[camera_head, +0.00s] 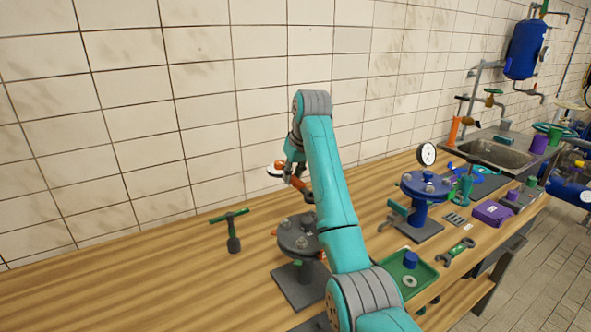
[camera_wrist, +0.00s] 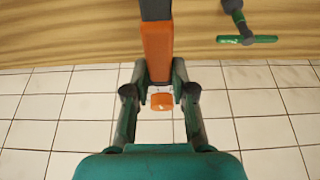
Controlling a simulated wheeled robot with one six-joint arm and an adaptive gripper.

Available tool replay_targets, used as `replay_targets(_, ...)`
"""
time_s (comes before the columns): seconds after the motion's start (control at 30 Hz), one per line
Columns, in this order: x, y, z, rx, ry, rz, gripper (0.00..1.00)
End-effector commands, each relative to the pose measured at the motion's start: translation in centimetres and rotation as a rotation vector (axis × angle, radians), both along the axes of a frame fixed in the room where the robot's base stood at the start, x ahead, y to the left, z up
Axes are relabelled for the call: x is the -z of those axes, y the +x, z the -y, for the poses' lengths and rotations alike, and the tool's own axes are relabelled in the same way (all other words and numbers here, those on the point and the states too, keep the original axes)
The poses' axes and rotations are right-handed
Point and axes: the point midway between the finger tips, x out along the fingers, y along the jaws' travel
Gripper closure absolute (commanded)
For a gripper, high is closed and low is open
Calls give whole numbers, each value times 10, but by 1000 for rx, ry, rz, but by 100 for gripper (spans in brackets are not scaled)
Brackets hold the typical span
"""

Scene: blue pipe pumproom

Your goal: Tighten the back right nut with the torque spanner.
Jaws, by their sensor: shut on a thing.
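The torque spanner has an orange handle (camera_wrist: 157,48) and a dark grey shaft (camera_wrist: 156,9) in the wrist view. My gripper (camera_wrist: 160,92) is shut on the orange handle, one finger on each side. In the head view, my gripper (camera_head: 293,172) is above and behind a grey round flange (camera_head: 297,239) on a dark base plate, with the spanner (camera_head: 301,184) sloping down to the right. Several nuts sit on the flange. My arm covers its right side, so I cannot tell the back right nut or whether the spanner touches it.
A green T-handled tool (camera_head: 233,230) stands left of the flange. A blue flange stand (camera_head: 424,190) with a gauge (camera_head: 427,154), a green tray (camera_head: 424,270), a green spanner (camera_head: 456,252) and a purple box (camera_head: 491,213) are right. The bench's left is clear; a tiled wall stands behind.

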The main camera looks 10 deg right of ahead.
Motion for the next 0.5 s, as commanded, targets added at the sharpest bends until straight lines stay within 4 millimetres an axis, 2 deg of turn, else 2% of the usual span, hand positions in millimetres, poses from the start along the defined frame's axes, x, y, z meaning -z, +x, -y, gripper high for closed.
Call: replay_targets(0.5,27,0,0,0,0,0,100)
